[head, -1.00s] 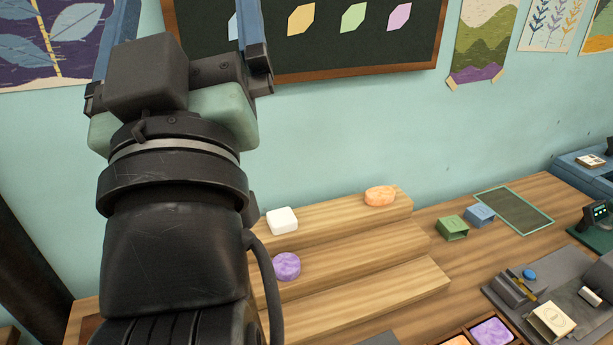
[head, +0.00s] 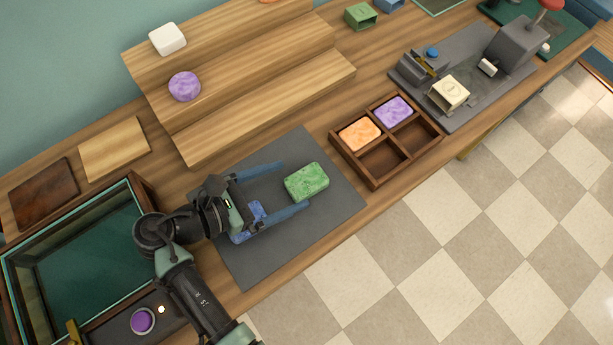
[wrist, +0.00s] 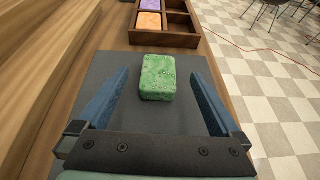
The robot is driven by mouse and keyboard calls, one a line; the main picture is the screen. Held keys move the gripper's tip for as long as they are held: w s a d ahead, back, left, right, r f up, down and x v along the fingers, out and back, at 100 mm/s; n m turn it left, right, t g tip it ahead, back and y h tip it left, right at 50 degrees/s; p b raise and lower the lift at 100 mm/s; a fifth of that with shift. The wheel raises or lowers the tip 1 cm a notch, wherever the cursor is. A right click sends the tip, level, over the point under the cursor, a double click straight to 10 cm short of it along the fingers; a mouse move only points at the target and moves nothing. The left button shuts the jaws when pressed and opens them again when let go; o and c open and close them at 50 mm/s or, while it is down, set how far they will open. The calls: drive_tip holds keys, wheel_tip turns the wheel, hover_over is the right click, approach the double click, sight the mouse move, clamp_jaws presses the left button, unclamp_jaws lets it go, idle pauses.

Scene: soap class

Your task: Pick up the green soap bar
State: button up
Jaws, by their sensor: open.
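The green soap bar (head: 307,182) lies on the dark grey mat (head: 330,228) on the wooden counter. In the wrist view the green soap bar (wrist: 158,77) is ahead, between the lines of the two blue fingers. My gripper (head: 290,188) is open. Its fingers reach toward the soap from the left, with the soap at the fingertips; whether they touch it I cannot tell.
A wooden four-slot tray (head: 372,178) with an orange soap (head: 360,133) and a purple soap (head: 394,111) stands right of the mat. A stepped wooden stand (head: 255,95) rises behind. A glass-topped case (head: 85,240) is at left.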

sight(320, 173)
drive_tip(key=x, duration=0.9)
drive_tip(key=c, duration=1.5)
